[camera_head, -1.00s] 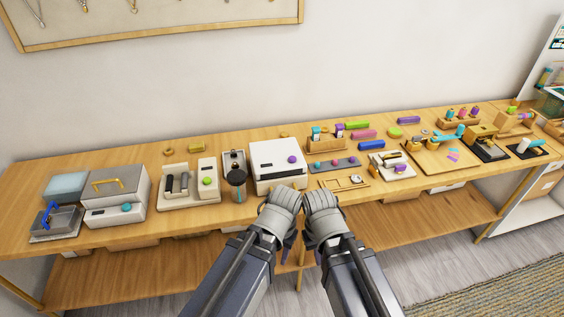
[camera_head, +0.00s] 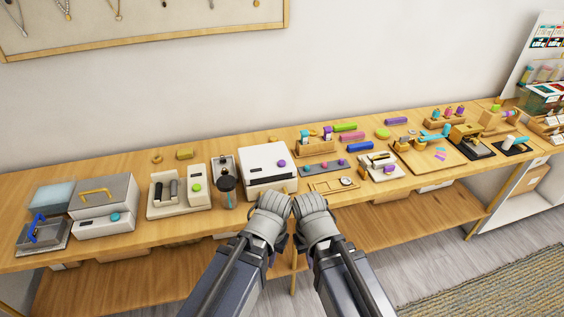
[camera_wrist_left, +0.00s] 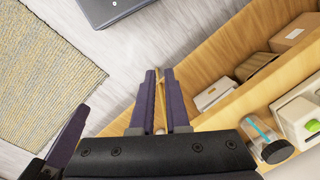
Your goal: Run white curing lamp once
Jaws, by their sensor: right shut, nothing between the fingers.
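In the left wrist view, the left gripper's dark purple fingers (camera_wrist_left: 160,98) are close together with a thin gap and nothing seen held. My right gripper is shut and empty. The white box is not clearly visible in that view.
A cup with a dark lid (camera_head: 227,187) stands left of the white box. A cream holder (camera_head: 180,190) and a grey-lidded machine (camera_head: 104,205) stand further left. A wooden tray (camera_head: 334,186) lies right of the box. The bench's front strip is mostly clear.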

